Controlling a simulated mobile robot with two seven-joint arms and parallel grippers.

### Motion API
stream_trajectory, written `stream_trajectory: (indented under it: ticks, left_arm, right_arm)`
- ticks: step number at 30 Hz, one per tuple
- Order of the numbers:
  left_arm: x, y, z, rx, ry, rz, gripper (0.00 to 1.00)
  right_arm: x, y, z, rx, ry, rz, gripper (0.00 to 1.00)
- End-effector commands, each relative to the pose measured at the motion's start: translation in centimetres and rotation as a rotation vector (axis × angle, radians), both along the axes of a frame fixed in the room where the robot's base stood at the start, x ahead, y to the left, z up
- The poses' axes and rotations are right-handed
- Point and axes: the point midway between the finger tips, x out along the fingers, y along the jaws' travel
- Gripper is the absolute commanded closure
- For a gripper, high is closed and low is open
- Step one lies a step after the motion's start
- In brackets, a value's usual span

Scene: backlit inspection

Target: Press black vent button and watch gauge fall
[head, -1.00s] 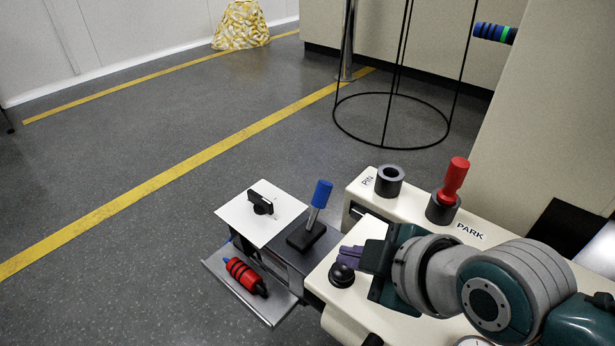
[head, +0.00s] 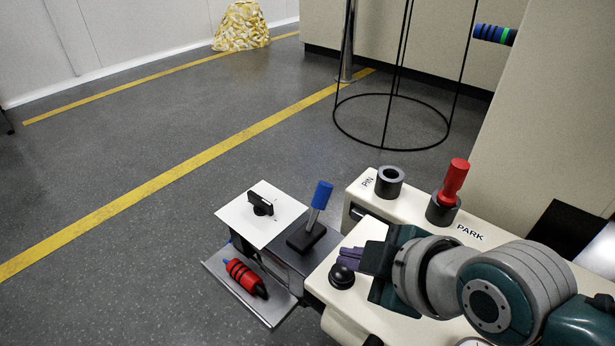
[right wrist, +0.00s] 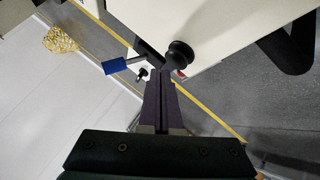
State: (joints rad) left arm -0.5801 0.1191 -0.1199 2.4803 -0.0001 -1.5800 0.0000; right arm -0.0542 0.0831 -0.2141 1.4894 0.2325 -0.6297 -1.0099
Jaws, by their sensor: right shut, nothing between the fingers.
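The black button (head: 342,277) is a round mushroom knob on the near left part of the cream machine top; it also shows in the right wrist view (right wrist: 180,54). My right gripper (head: 342,258) has its purple fingers shut and empty, the tips close by the button. In the right wrist view the fingertips (right wrist: 163,74) end just beside the knob. I cannot tell whether they touch it. A pale round dial, perhaps the gauge (head: 472,342), is mostly cut off at the bottom edge, so its reading is hidden. My left gripper is not in view.
A red-handled pin (head: 453,182) stands in the PARK socket, beside the empty PIN socket (head: 389,182). A blue-handled lever (head: 320,196) rises left of the button. A red and black cylinder (head: 246,277) lies on a metal tray (head: 222,270). A black wire stand (head: 387,142) stands behind.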

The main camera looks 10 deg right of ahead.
Motion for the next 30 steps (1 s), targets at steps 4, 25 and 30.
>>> stream_trajectory:
  ticks: [4, 25, 30]
  left_arm:
    - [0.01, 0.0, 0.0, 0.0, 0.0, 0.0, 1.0]
    - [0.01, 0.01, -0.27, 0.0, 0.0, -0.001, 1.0]
    - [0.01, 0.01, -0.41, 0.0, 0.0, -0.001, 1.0]
  right_arm:
    - [0.0, 0.0, 0.0, 0.0, 0.0, 0.0, 1.0]
    - [0.0, -0.05, -0.53, -0.001, 0.001, -0.001, 1.0]
    - [-0.01, -0.01, -0.9, -0.001, 0.0, 0.001, 1.0]
